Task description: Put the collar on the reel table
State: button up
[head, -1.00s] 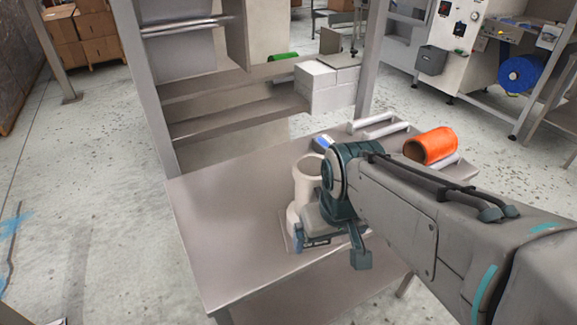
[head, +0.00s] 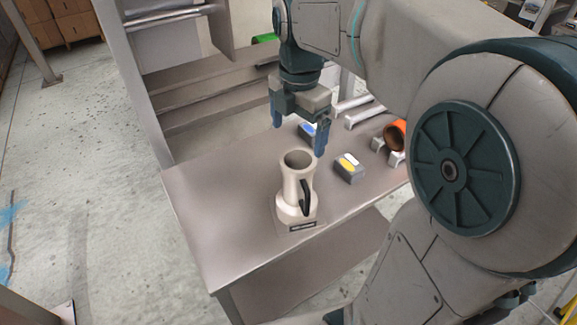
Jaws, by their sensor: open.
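A cream collar (head: 293,192), a wide tube with a flared lower part and a black handle (head: 305,198) on its right side, stands upright on the grey-brown table (head: 215,205). A flat base with a dark label shows at its foot. My gripper (head: 299,134) is open and empty, pointing down above the table, behind and slightly above the collar's rim in the picture. It is apart from the collar. The picture does not label this table, but an orange reel (head: 394,135) lies at its right end, partly hidden by my arm.
A shelf frame (head: 135,85) rises behind. The table's left part is bare.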

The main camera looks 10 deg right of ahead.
aim_at(297, 159)
jog(key=f+n, duration=0.1)
jog(key=f, duration=0.1)
jog(key=w+f+n, duration=0.1)
jog(key=f, duration=0.1)
jog(key=f+n, duration=0.1)
jog(key=f, duration=0.2)
jog(key=shift+w+f+p, duration=0.1)
jog(key=shift+w+p, duration=0.1)
jog(key=shift+p, duration=0.2)
jog(key=shift+w+d+f+p, duration=0.1)
jog(key=shift+f+p, duration=0.1)
jog(key=shift+f, duration=0.7)
jog(key=shift+d+f+p, duration=0.15)
jog(key=shift+f+p, duration=0.1)
jog(key=shift+f, duration=0.65)
jog(key=shift+w+d+f+p, duration=0.1)
jog(key=shift+f+p, duration=0.1)
jog(key=shift+f, duration=0.7)
jog(key=shift+r, duration=0.1)
jog(key=c, duration=2)
jog(key=shift+c, duration=0.2)
